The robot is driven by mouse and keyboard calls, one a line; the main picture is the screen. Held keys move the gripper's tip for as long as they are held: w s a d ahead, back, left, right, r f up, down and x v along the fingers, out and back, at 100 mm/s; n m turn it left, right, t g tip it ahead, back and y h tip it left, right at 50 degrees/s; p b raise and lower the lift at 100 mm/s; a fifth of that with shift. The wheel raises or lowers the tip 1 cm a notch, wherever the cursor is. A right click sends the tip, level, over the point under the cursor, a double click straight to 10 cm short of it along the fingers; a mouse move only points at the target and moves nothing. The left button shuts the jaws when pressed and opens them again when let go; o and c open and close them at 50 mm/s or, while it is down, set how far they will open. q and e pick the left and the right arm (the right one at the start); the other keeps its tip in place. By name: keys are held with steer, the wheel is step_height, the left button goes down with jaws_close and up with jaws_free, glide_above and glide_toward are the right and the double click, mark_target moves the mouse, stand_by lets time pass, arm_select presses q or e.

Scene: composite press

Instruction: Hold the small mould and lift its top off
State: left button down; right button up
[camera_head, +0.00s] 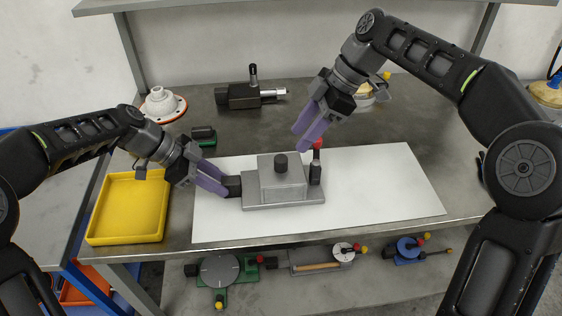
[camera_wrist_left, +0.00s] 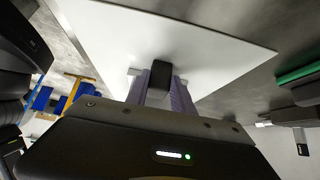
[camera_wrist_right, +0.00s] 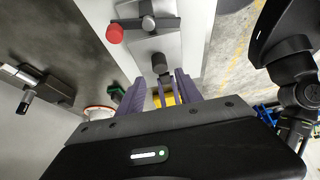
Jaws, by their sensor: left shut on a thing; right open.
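The small mould (camera_head: 262,198) is a grey block on a flat base, lying on a white sheet. Its top (camera_head: 293,170) carries a dark round knob (camera_head: 281,160), which also shows in the right wrist view (camera_wrist_right: 159,62). A black side handle (camera_head: 233,186) sticks out to the left. My left gripper (camera_head: 226,188) is shut on this handle, seen between its fingers in the left wrist view (camera_wrist_left: 161,74). My right gripper (camera_head: 304,143) is open and empty, above and behind the mould. A black clamp with a red knob (camera_head: 317,144) stands at the mould's right side.
The white sheet (camera_head: 390,190) is clear to the right. A yellow tray (camera_head: 127,208) is at the left. A dark device (camera_head: 240,95) and a white flanged part (camera_head: 160,104) stand at the back. Several tools lie on the lower shelf (camera_head: 300,285).

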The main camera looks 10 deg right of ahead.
mark_target(285, 158)
steer(key=x, duration=0.8)
steer(key=shift+f, duration=0.25)
steer(key=shift+a+f, duration=0.2)
steer(key=shift+f, duration=0.1)
